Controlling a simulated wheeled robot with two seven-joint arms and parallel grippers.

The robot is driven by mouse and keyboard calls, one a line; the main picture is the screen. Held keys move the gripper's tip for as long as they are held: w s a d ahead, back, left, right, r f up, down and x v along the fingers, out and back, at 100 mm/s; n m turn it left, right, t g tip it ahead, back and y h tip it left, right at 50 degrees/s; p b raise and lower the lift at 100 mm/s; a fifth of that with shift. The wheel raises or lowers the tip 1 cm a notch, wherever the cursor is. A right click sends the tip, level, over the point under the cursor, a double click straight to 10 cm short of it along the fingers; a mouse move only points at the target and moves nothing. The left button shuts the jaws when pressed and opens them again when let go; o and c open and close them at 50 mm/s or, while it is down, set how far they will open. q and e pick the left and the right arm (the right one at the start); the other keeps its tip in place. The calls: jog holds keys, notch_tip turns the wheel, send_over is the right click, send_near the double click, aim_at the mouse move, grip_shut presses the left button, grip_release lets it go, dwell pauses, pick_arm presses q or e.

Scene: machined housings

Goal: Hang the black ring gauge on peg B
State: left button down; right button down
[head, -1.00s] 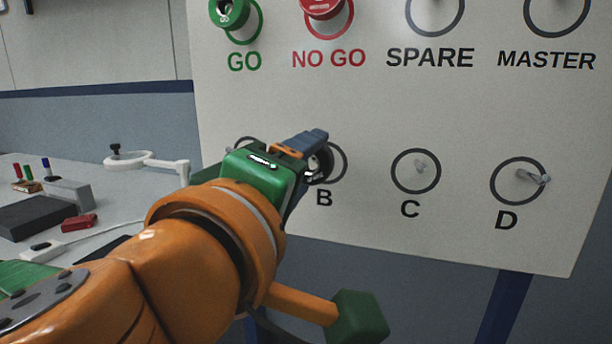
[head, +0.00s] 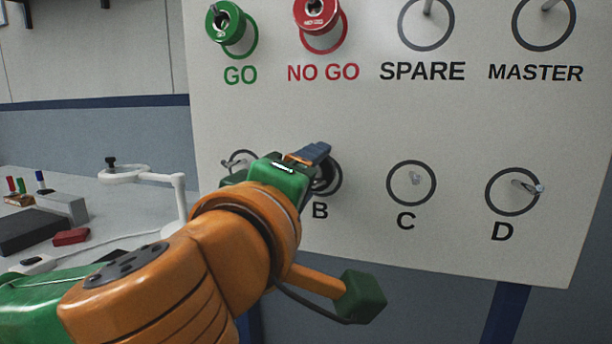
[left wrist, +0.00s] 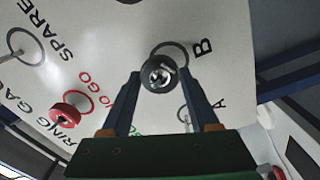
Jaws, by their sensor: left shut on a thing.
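The black ring gauge (left wrist: 158,84) is held between the fingertips of my left gripper (head: 319,162). In the left wrist view it is seen face-on, with a bright metal bore, just below the centre of the printed circle of B (left wrist: 170,46). In the head view the ring (head: 327,178) shows as a dark shape inside the B circle, partly hidden by my gripper. Peg B itself is hidden or lost in the bore; I cannot tell whether the ring is around it. My right gripper is not in view.
On the white board (head: 360,120), a green gauge (head: 226,22) hangs at GO and a red one (head: 318,12) at NO GO. Pegs C (head: 415,178) and D (head: 528,186) are bare. A bench with a white stand (head: 150,175) and a red block (head: 70,237) is at left.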

pick_arm(q)
jog(key=shift+c, duration=0.3)
grip_release()
jog(key=shift+s, duration=0.1)
